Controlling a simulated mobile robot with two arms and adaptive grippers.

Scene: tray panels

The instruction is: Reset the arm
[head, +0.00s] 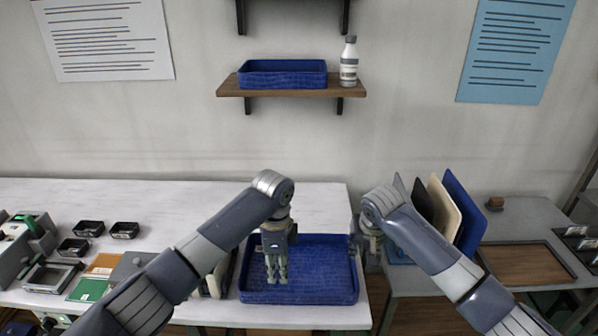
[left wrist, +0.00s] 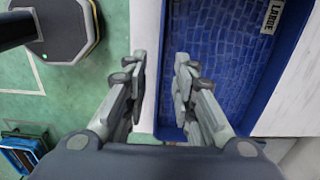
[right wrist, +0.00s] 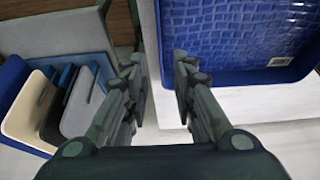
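My left gripper (head: 276,268) hangs pointing down over the blue tray (head: 335,297) on the white table. In the left wrist view its two fingers (left wrist: 158,85) are apart with nothing between them, over the tray's edge (left wrist: 167,60). My right gripper is mostly hidden behind my right forearm in the head view. In the right wrist view its two fingers (right wrist: 160,85) are apart and empty, beside the blue tray (right wrist: 200,75), which carries a white label. Both arms are bent at the elbow and reach forward.
Upright panels (head: 460,210) in blue, cream and dark stand in a rack at the right. Small black bins (head: 124,230) sit on the table's left. A wall shelf (head: 290,93) holds another blue tray (head: 283,74) and a white bottle (head: 349,62). The table's back is clear.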

